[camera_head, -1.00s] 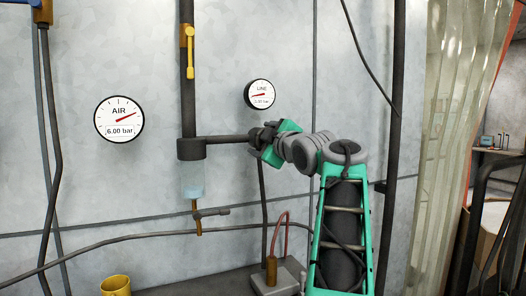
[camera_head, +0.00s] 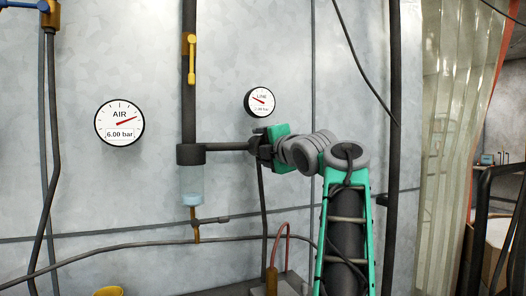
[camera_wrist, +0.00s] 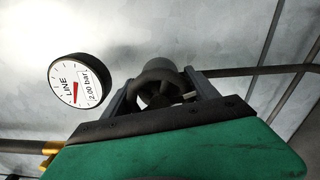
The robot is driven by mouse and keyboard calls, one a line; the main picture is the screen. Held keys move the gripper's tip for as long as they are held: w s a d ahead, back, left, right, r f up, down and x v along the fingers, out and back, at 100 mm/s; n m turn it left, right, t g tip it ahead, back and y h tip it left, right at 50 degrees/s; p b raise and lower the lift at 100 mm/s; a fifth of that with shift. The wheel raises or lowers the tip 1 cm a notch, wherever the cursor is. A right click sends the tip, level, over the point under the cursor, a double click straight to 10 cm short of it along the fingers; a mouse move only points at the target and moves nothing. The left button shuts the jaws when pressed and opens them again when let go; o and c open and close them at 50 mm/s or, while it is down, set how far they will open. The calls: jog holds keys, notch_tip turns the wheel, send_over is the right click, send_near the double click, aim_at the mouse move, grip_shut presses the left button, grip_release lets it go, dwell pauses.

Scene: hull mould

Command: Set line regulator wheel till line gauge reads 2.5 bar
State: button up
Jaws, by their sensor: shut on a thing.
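The line regulator wheel (camera_wrist: 158,88) is a dark spoked handwheel in the wrist view, at the end of a horizontal pipe. My gripper (camera_wrist: 162,97) is shut on it, one finger on each side of the rim. In the head view my gripper (camera_head: 262,147) hides most of the wheel at the pipe's right end. The line gauge (camera_head: 260,101) is a round white dial above the gripper. It also shows close up in the wrist view (camera_wrist: 78,81), tilted, with its display reading 2.00 bar and a red needle.
The air gauge (camera_head: 119,122) at left reads 6.00 bar. A vertical pipe (camera_head: 188,100) with a yellow valve handle (camera_head: 191,58) and a clear bowl (camera_head: 192,185) stands left of the gripper. A yellow cup (camera_head: 109,291) sits low at left. A strip curtain (camera_head: 465,130) hangs at right.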

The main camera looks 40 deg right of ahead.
jog(key=shift+f+n, duration=0.1)
jog(key=shift+n, duration=0.3)
jog(key=o, duration=1.3)
jog(key=shift+o, duration=0.2)
jog(key=b+v, duration=0.2)
jog(key=v, duration=0.5)
jog(key=shift+s, duration=0.4)
jog(key=shift+a, duration=0.15)
